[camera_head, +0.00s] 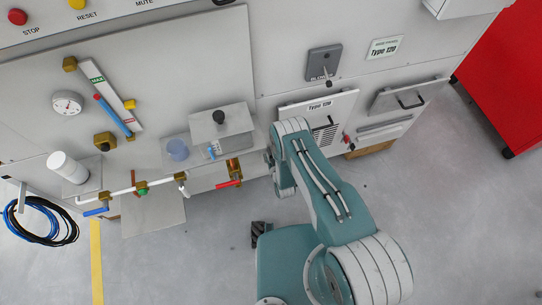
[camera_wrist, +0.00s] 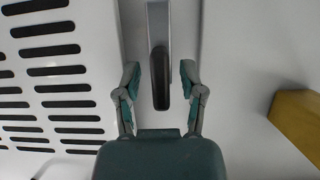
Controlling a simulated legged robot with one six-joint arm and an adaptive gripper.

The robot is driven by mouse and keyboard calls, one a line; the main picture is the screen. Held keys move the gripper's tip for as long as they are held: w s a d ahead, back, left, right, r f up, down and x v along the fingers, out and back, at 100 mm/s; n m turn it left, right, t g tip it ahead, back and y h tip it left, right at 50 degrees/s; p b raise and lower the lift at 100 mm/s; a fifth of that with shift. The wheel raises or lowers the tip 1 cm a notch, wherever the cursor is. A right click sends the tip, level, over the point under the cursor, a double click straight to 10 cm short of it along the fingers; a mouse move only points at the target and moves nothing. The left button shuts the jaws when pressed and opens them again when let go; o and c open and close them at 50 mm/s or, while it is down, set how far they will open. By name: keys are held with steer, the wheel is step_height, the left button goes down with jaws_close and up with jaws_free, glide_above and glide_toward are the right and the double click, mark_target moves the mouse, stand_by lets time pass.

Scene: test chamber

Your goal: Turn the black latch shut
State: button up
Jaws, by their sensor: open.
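The black latch (camera_wrist: 160,82) shows in the wrist view as a long dark handle on a grey metal strip, pointing down the picture. My gripper (camera_wrist: 160,74) is open, with one finger on each side of the latch. A gap shows between the latch and each finger, so neither finger visibly touches it. How far the fingertips reach in depth I cannot tell. In the head view my arm hides the gripper, and I cannot surely pick out the latch there.
A white slotted panel (camera_wrist: 55,85) lies left of the latch, and a yellow-brown block (camera_wrist: 298,122) is at the right. A red cabinet (camera_head: 508,80) stands far right.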

steer(key=shift+a, duration=0.1)
jaws_close()
steer(key=shift+a+n+t+h, duration=0.25)
steer(key=shift+n+h, duration=0.45)
steer(key=shift+n, duration=0.5)
steer(key=n+h, duration=0.1)
steer(key=n, duration=0.1)
steer(key=n+t+h, duration=0.1)
steer(key=shift+s+a+f+n+t, duration=0.15)
steer(key=shift+n+t, duration=0.1)
steer(key=shift+n, duration=0.15)
steer(key=shift+a+f+n+t+h, duration=0.1)
steer(key=shift+n+t+h, duration=0.5)
steer(key=shift+n, duration=0.85)
steer(key=shift+a+f+n+t+h, duration=0.1)
steer(key=shift+n+t+h, duration=0.45)
steer(key=shift+n, duration=0.9)
